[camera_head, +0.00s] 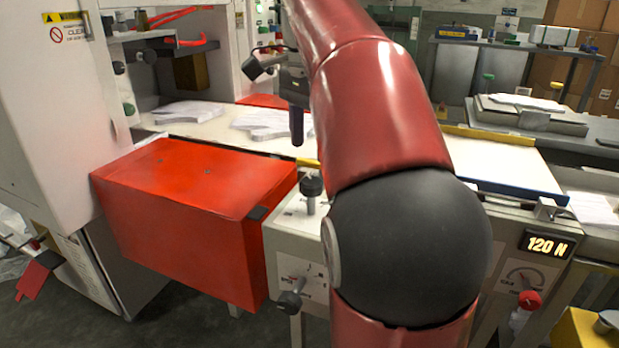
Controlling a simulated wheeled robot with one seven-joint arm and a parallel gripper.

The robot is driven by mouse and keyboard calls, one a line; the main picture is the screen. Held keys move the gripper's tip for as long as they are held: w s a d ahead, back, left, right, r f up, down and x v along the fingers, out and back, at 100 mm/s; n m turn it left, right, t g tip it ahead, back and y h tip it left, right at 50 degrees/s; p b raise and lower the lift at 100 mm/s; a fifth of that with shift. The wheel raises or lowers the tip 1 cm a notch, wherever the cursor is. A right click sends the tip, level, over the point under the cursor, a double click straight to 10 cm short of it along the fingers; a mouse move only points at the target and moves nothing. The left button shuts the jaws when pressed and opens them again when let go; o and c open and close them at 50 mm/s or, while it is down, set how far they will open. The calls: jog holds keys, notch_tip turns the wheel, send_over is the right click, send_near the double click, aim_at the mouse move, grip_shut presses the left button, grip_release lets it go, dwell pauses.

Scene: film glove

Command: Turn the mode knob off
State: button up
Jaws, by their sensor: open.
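A black knob (311,187) stands upright on the light top panel to the right of the red box. Another black knob (290,299) with a lever-like grip sits on the front panel below it, beside printed markings. I cannot read which one is the mode knob. My gripper (297,138) appears as a dark part pointing down above the white work table, partly behind my red arm. It is above and behind the upright knob in the picture, apart from both knobs, with nothing seen in it. The gap between its fingers is hard to see from this side.
A large red box (190,215) juts out left of the panel. White sheets (262,122) lie on the table behind. A "120 N" display (546,245), a gauge (524,279) and a red knob (529,299) are on the right. My arm blocks the middle.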

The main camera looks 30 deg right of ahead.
aim_at(311, 181)
jog(key=f+b, duration=0.1)
jog(key=f, duration=0.6)
jog(key=shift+s+b, duration=0.2)
jog(key=shift+b, duration=0.2)
jog(key=shift+r, duration=0.1)
jog(key=c, duration=1)
